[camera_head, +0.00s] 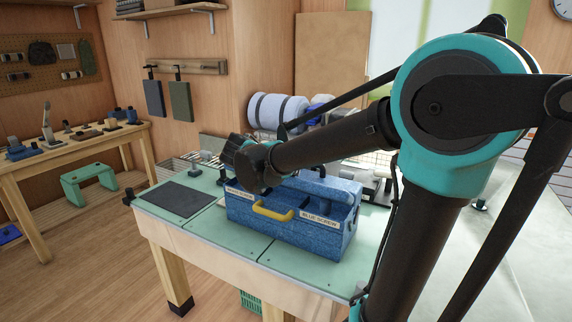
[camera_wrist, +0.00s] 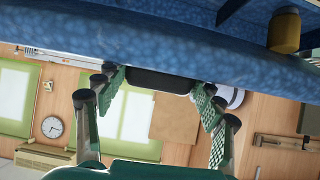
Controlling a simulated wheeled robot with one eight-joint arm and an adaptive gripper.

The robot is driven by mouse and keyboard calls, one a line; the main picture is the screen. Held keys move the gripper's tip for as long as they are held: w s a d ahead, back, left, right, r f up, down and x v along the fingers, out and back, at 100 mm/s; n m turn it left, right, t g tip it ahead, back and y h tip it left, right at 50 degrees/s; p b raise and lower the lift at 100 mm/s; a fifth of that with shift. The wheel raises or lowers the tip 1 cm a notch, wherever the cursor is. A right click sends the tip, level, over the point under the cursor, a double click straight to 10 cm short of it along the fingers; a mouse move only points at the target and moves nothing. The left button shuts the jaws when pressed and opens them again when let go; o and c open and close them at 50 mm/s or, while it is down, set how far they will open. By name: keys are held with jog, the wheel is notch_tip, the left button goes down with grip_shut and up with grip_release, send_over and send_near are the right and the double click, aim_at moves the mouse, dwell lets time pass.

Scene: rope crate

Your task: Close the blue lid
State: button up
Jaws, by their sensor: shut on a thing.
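The blue box (camera_head: 290,238) stands on the green-topped table, with a yellow handle (camera_head: 272,212) and white labels on its front; one reads like "BLUE SCREW". An open compartment shows at its right. My gripper (camera_head: 243,160) is over the box's left end and hides part of it. In the wrist view a broad blue surface (camera_wrist: 130,45) crosses the top; I cannot tell how much of it is the lid. A dark handle (camera_wrist: 160,80) on its edge sits between the spread fingers of my gripper (camera_wrist: 158,90), which is shut on it.
A dark mat (camera_head: 180,198) lies on the table left of the box. A rolled bundle (camera_head: 278,110) and wire baskets stand behind. A workbench (camera_head: 75,150) with tools and a green stool (camera_head: 88,182) are at the left. The floor between is clear.

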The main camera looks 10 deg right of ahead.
jog(key=shift+s+a+f+t+h, duration=0.3)
jog(key=shift+s+f+t+h, duration=0.15)
jog(key=shift+f+t, duration=0.25)
jog(key=shift+s+a+f+t+h, duration=0.3)
jog(key=shift+s+f+t+h, duration=0.15)
jog(key=shift+f, duration=0.4)
jog(key=shift+s+a+f+t+h, duration=0.3)
jog(key=shift+f+t+h, duration=0.1)
jog(key=shift+f+t, duration=0.3)
jog(key=shift+f, duration=0.1)
jog(key=o, duration=1.7)
jog(key=v, duration=1.2)
jog(key=shift+w, duration=0.1)
